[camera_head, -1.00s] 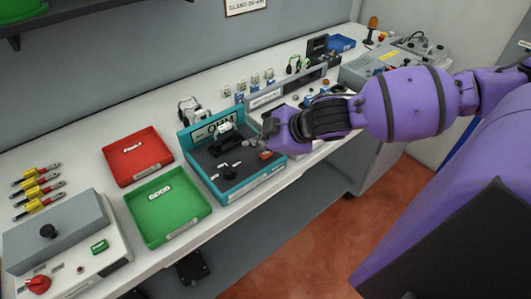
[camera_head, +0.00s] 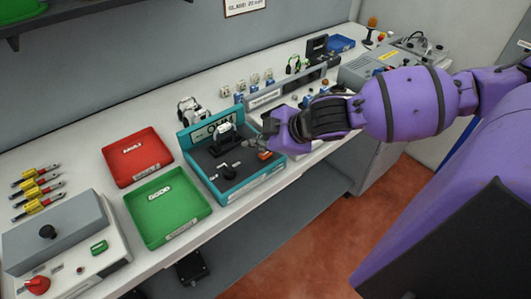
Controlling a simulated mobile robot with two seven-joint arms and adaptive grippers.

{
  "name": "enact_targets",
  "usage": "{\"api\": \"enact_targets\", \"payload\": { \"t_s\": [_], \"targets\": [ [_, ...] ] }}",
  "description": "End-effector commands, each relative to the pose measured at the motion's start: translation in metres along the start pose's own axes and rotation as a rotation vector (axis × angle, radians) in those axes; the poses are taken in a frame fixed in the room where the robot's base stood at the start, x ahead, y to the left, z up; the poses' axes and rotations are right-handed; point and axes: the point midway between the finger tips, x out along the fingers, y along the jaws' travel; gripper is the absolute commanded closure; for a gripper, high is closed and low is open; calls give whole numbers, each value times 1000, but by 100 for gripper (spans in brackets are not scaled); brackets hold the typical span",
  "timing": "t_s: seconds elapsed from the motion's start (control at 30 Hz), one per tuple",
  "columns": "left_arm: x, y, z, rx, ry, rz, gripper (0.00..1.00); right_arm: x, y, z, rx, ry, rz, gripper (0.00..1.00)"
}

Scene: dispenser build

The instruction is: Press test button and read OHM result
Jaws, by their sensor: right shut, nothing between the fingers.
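The teal test box (camera_head: 236,189) stands on the bench near the middle, with a dark top. A panel with dark marks (camera_head: 203,134) is at its back; I cannot read a result on it. A black and white part (camera_head: 224,133) sits in front of the panel. A small orange-red piece (camera_head: 265,155), maybe the test button, is near the box's right edge. My right gripper (camera_head: 256,143) is shut and empty, low over the box's right side, just behind the orange-red piece; I cannot tell whether they touch. My left gripper is out of view.
A red tray (camera_head: 110,161) and a green tray (camera_head: 133,213) lie left of the box. A grey device (camera_head: 57,232) with a red knob stands at the front left. Small parts and a rack (camera_head: 283,90) stand behind my right arm.

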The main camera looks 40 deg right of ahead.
Motion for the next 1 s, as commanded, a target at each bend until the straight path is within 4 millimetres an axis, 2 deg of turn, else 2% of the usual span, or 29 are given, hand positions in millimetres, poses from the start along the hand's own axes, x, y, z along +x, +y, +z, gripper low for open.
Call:
{"api": "enact_targets", "payload": {
  "t_s": [1.0],
  "targets": [
    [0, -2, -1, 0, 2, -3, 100, 7, -5, 5, 0, 0, 0, 100]
  ]
}}
